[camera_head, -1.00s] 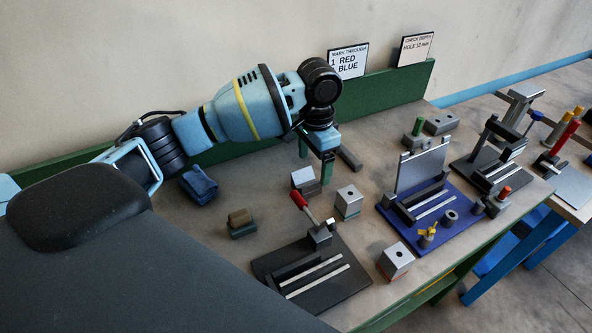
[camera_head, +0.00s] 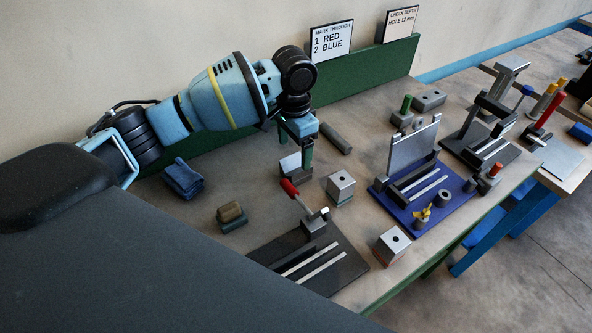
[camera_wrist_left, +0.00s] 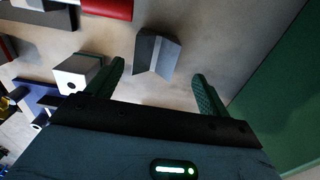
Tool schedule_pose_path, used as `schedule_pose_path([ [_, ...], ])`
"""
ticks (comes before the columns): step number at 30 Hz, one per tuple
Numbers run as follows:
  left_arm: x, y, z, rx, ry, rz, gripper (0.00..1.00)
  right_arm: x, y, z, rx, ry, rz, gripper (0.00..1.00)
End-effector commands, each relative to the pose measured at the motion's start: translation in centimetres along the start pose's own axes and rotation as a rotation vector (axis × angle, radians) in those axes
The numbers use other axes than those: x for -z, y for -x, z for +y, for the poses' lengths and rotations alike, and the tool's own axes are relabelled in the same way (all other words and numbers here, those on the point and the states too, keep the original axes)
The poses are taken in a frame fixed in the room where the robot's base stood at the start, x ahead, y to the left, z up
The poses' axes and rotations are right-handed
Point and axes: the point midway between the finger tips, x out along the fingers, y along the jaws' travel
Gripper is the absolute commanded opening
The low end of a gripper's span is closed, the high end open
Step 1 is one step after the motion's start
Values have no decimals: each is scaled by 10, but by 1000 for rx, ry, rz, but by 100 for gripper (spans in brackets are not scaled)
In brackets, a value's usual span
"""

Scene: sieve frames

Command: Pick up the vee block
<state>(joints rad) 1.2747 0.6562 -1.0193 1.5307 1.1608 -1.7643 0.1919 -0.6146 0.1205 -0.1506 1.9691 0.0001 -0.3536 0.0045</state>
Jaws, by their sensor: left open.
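The vee block (camera_head: 289,164) is a small grey block with a notched, lighter top. It sits on the bench in the head view, partly hidden by my left gripper. In the left wrist view the vee block (camera_wrist_left: 154,54) lies just beyond the fingertips, between their lines and apart from both. My left gripper (camera_head: 296,150) points down with its green fingers over the far side of the block. In the left wrist view the left gripper (camera_wrist_left: 158,72) is open, with nothing between its fingers. My right gripper is out of view.
A drilled cube (camera_head: 340,187) stands close to the right of the block. A red-handled clamp fixture (camera_head: 313,224) is in front. A grey bar (camera_head: 336,138) lies behind, near the green back rail (camera_head: 372,72).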

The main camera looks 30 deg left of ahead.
Motion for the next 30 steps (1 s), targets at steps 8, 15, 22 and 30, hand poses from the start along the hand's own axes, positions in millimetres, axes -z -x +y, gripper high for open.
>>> schedule_pose_path([
  [8,-1,-31,8,0,0,-2,80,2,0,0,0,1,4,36],
  [15,-1,-50,8,1,1,1,80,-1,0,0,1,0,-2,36],
  [22,-1,-50,8,1,0,2,77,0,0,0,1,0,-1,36],
  [30,-1,-50,8,1,0,2,42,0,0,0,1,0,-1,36],
])
